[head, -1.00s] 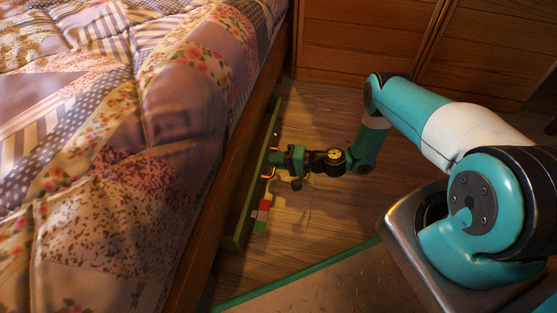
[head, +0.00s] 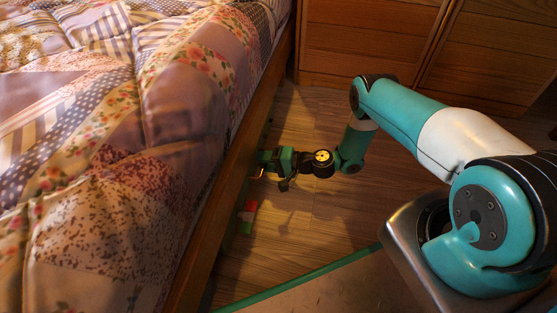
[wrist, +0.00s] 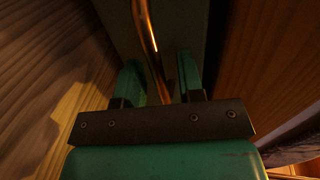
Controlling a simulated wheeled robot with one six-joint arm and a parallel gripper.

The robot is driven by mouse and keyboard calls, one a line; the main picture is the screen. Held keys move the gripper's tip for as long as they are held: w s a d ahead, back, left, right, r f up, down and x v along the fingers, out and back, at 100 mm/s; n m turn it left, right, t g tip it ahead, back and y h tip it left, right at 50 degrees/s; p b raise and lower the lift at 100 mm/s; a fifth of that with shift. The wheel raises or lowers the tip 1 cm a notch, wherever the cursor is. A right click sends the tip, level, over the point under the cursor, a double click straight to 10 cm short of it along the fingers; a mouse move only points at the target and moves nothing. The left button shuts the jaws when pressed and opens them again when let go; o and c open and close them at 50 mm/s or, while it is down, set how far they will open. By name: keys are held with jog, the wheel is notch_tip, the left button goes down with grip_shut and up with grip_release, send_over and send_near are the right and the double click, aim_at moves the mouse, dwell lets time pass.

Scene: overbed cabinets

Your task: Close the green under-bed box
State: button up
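The green under-bed box (head: 229,236) shows in the head view only as a thin strip of its front along the bed's side rail. The rest is hidden under the bed. In the wrist view its dark green front (wrist: 182,25) is close ahead, with a shiny copper-coloured handle (wrist: 147,35) on it. My gripper (head: 262,164) is low beside the bed, at the box front. In the wrist view its two green fingers (wrist: 160,82) are apart, with the handle between them and gaps showing on both sides.
The quilt-covered bed (head: 110,150) fills the left, and its wooden rail (head: 215,210) runs above the box. A small red, white and green item (head: 247,216) lies on the wooden floor by the rail. Wooden cabinets (head: 370,45) stand at the back.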

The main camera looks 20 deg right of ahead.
jog(key=p+v, duration=0.8)
jog(key=v, duration=0.9)
jog(key=shift+d, duration=0.2)
jog(key=shift+s+r, duration=0.1)
